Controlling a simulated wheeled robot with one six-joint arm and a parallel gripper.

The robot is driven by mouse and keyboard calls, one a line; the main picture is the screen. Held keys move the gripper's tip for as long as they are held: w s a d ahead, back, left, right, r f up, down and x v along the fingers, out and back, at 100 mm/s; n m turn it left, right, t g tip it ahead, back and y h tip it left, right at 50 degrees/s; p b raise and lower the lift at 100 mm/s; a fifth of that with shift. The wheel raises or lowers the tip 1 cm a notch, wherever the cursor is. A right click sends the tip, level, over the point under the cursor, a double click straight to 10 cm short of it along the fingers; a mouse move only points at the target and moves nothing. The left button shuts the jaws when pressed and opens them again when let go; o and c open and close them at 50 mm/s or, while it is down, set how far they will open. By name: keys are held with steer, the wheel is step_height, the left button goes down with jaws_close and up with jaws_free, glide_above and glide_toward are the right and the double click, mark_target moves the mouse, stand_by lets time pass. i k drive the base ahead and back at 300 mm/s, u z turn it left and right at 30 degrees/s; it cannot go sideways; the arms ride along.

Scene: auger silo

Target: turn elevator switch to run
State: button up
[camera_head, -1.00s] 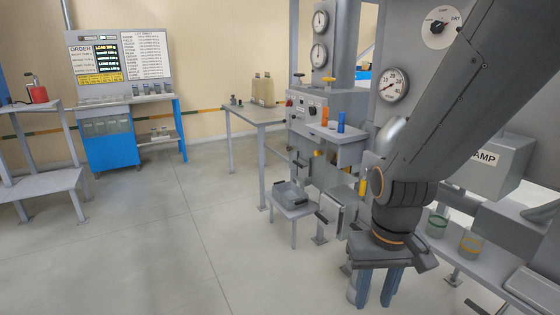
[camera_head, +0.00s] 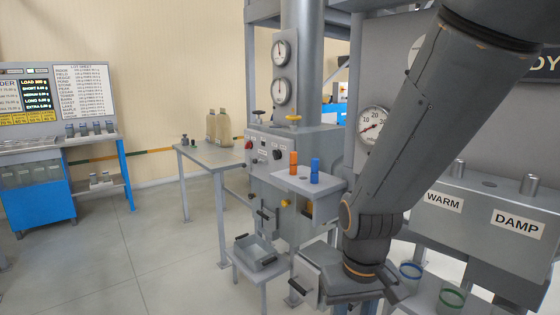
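A grey control box (camera_head: 290,140) stands right of the middle. Its sloped front carries a red button (camera_head: 248,144) and black knobs, one at the left (camera_head: 262,141) and one at the right (camera_head: 278,154). The labels are too small to read, so I cannot tell which is the elevator switch or where it points. My gripper (camera_head: 354,308) hangs low at the bottom edge, in front of and to the right of the box, well below the knobs. Its fingers stand apart with nothing seen between them; their tips are cut off by the frame.
A shelf with an orange (camera_head: 293,163) and a blue cylinder (camera_head: 315,170) juts out below the panel. A small stand holds a grey tray (camera_head: 258,252). A side table (camera_head: 205,160) stands left. WARM and DAMP bins (camera_head: 485,215) are right. Floor at left is clear.

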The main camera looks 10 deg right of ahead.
mark_target(276, 155)
steer(key=k, duration=0.3)
steer(key=u, duration=1.15)
steer(key=i, duration=2.2)
steer(key=z, duration=1.45)
steer(key=i, duration=0.55)
steer(key=z, duration=0.45)
